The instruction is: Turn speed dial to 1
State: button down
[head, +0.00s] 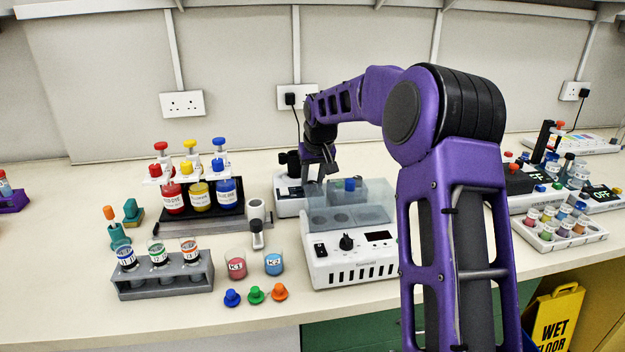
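A white bench device (350,268) with a clear lid stands at the middle of the bench. Its front panel carries a black dial (346,242), a black switch (320,250) and a dark display (380,235). Any dial markings are too small to read. A second white device (289,206) stands just behind it to the left, partly hidden. My gripper (326,165) is above and behind the front device's dial, near the back left of the clear lid, apart from the dial. Its fingers are small and dark, and I cannot tell whether they are open.
A rack of red, yellow and blue bottles (198,196) stands left. A grey vial rack (165,285), two labelled cups (236,265) and coloured stoppers (256,294) are at the front. Vial trays (560,230) stand right.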

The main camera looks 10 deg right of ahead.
jog(key=shift+m, duration=0.3)
jog(key=m, duration=0.1)
jog(key=m+h, duration=0.1)
jog(key=m, duration=0.1)
jog(key=m+h, duration=0.1)
jog(key=shift+a+m+p, duration=0.25)
jog(key=shift+m+p, duration=0.05)
jog(key=m+p, duration=0.1)
jog(key=m, duration=0.1)
jog(key=m+g+h+p, duration=0.1)
jog(key=m, duration=0.1)
jog(key=shift+w+r+m+h, duration=0.1)
jog(key=shift+m+h, duration=0.2)
jog(key=m+g+p, duration=0.1)
jog(key=m+p, duration=0.1)
jog(key=m+g+h+p, duration=0.1)
jog(key=m+p, duration=0.1)
jog(key=m, duration=0.1)
jog(key=shift+w+a, duration=0.1)
jog(key=shift+w+m+g+p, duration=0.1)
jog(key=shift+m+g+p, duration=0.85)
jog(key=shift+m, duration=1.55)
jog(key=c, duration=0.5)
grip_release()
